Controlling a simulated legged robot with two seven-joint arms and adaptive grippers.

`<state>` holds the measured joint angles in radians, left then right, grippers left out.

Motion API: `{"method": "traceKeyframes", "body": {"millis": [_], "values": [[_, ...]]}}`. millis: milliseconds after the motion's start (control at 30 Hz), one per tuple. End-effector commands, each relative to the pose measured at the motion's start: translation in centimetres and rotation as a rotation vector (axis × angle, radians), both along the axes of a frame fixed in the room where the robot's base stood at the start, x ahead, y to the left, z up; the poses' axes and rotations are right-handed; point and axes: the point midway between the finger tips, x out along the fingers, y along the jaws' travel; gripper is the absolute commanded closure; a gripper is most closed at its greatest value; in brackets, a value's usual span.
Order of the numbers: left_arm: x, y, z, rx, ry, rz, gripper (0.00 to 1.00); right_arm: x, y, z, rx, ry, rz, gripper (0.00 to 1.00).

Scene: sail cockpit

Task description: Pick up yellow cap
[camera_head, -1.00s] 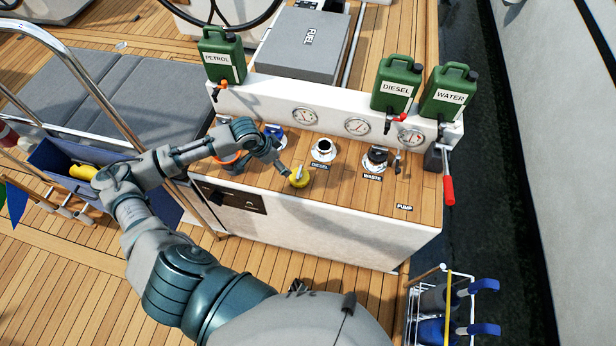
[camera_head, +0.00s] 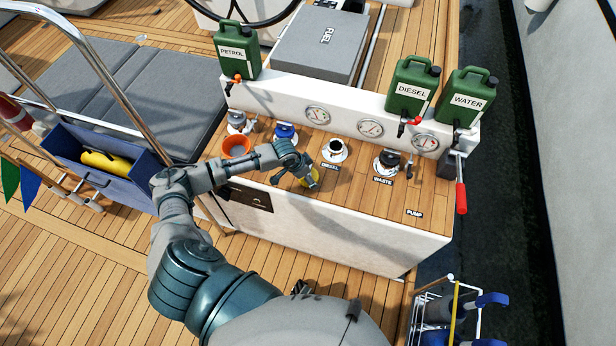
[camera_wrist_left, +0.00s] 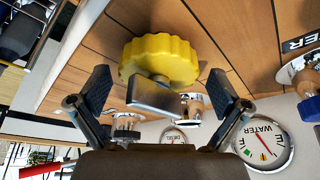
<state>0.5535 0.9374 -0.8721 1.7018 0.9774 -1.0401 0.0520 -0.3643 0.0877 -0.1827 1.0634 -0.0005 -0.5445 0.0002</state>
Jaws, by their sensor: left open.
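The yellow cap (camera_head: 314,176) has a scalloped rim and lies on the wooden top of the white console, in front of the diesel filler. The left wrist view shows the cap (camera_wrist_left: 160,55) large, with its flat silver handle (camera_wrist_left: 158,98) facing my left gripper (camera_wrist_left: 158,92). The two fingers are open, one on each side of the handle, with clear gaps and no visible contact. In the head view my left gripper (camera_head: 303,170) is over the cap and partly hides it.
An orange funnel (camera_head: 237,147), a blue-capped filler (camera_head: 285,132), the diesel filler (camera_head: 335,151) and the waste filler (camera_head: 386,164) stand behind or beside the cap. Green cans (camera_head: 411,88) and gauges line the back wall. The console top toward the front right is clear.

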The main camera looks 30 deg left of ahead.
Motion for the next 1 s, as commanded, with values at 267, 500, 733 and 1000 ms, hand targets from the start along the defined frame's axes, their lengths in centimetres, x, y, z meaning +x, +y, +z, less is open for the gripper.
{"method": "traceKeyframes", "body": {"millis": [267, 500, 733, 1000], "values": [[0.0, 0.2, -0.1, -0.003, -0.001, 0.000, 0.18, 0.0, -0.4, 0.0, -0.005, 0.000, 0.000, 0.00], [0.0, 0.2, -0.1, -0.004, 0.000, 0.000, 0.67, -0.2, -0.6, 0.0, -0.007, 0.003, 0.001, 0.00], [0.0, 0.3, -0.1, -0.001, 0.002, 0.001, 0.67, -0.2, -0.3, 0.0, -0.002, 0.003, -0.001, 0.00], [0.1, 0.3, 2.0, -0.002, -0.002, 0.000, 0.67, -0.5, -0.2, 0.0, -0.001, 0.000, -0.002, 0.00]]}}
